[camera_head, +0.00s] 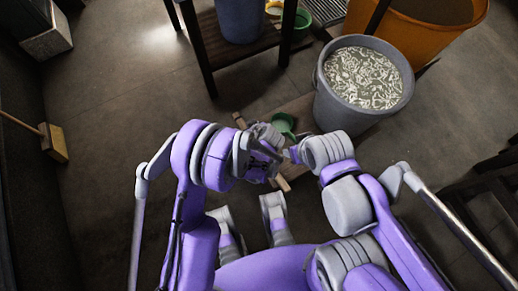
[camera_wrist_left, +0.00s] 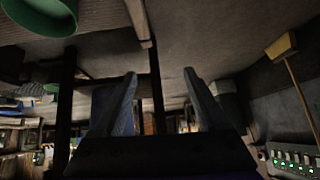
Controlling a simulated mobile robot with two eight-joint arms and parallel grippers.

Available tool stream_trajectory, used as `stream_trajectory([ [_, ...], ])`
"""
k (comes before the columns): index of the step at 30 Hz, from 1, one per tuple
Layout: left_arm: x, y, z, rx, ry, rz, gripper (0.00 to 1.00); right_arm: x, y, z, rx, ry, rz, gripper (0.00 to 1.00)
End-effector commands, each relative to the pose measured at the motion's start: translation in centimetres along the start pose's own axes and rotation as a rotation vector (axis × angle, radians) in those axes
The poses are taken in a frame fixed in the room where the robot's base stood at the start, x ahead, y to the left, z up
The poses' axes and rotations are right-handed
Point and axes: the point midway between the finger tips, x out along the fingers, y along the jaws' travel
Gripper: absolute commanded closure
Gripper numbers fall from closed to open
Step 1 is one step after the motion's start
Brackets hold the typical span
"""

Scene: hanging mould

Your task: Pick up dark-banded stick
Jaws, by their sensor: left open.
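A light wooden stick shows in the head view with one end (camera_head: 239,121) beyond my left gripper and the other end (camera_head: 283,183) nearer my base. Its middle is hidden behind the gripper, and I cannot make out dark bands at this size. A wooden stick (camera_wrist_left: 138,20) also shows at the top of the left wrist view, beyond the fingers. My left gripper (camera_head: 268,139) is over the stick in the head view. Its two fingers (camera_wrist_left: 160,76) are apart with nothing held between them. My right gripper (camera_head: 292,154) is close beside it, small and partly hidden.
A green scoop-like thing (camera_head: 284,125) lies just beyond the grippers on a low wooden board (camera_head: 301,111). A grey bucket of pale pieces (camera_head: 322,98) stands at its right, before an orange tub (camera_head: 455,38). A dark table (camera_head: 202,45) stands behind.

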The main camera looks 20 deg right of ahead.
Motion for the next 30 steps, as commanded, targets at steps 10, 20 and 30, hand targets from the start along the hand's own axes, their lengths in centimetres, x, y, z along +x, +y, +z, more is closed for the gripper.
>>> stream_trajectory([
  [10,4.8,4.2,8.5,-0.054,0.077,0.024,0.25,3.1,0.0,0.9,0.000,-0.011,0.000,0.50],
  [20,9.3,4.4,8.3,-0.057,0.079,0.024,0.25,4.2,0.0,1.2,0.000,-0.014,0.000,0.50],
  [30,12.7,4.0,7.8,-0.057,0.078,0.024,0.25,5.3,0.0,1.5,0.000,-0.017,0.000,0.50],
])
